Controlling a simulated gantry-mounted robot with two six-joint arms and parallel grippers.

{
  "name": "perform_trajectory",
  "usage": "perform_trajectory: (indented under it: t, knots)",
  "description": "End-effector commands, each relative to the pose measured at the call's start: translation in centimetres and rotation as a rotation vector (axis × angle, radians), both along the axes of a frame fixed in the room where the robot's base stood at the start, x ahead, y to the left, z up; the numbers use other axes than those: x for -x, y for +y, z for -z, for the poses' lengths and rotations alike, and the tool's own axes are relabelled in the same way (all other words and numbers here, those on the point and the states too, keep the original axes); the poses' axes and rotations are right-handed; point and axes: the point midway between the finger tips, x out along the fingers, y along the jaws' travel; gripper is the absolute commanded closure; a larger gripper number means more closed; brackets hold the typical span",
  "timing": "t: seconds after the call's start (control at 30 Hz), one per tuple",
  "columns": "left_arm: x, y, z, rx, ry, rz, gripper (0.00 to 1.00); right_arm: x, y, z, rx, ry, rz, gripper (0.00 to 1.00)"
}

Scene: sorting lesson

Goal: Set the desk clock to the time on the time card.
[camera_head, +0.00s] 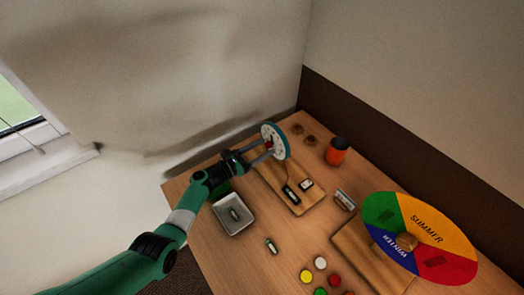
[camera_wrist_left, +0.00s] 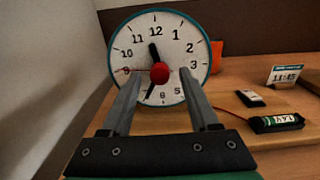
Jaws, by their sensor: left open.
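The desk clock (camera_head: 281,140) stands upright at the back of the table, with a white face and teal rim. In the left wrist view its face (camera_wrist_left: 130,38) has a red knob (camera_wrist_left: 160,72) at the middle. One black hand points up near 12, another down-left near 7; a thin red hand points to about 9. My left gripper (camera_head: 264,149) is open in front of the face. In the left wrist view its fingers (camera_wrist_left: 160,75) lie either side of the knob, contact unclear. The time card (camera_wrist_left: 286,76) stands to the right and appears to read 11:45; it also shows in the head view (camera_head: 345,200).
A black battery holder (camera_head: 291,194) lies on the wooden board before the clock. A grey tray (camera_head: 251,222) holds a battery; another battery (camera_head: 271,246) lies loose. An orange cup (camera_head: 337,151) stands right of the clock. A season wheel (camera_head: 440,217) and coloured discs (camera_head: 306,276) are nearer.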

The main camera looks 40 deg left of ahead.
Motion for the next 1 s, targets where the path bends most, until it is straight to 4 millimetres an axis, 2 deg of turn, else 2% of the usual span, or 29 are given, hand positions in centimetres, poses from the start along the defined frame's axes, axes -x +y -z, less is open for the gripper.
perform_trajectory:
  t: [0.13, 0.47, 1.0]
  knots:
    - [0.02, 0.01, -0.05, 0.0, 0.0, 0.0, 0.39, 0.01, 0.0, -0.08, 0.0, 0.0, 0.0, 0.5]
    - [0.05, 0.03, -0.04, 0.0, 0.0, 0.0, 0.98, 0.0, 0.0, -0.07, 0.0, 0.0, 0.0, 0.5]
    - [0.05, 0.04, 0.09, -0.066, -0.011, 0.0, 1.0, 0.01, 0.0, 0.48, 0.0, 0.0, 0.0, 0.5]
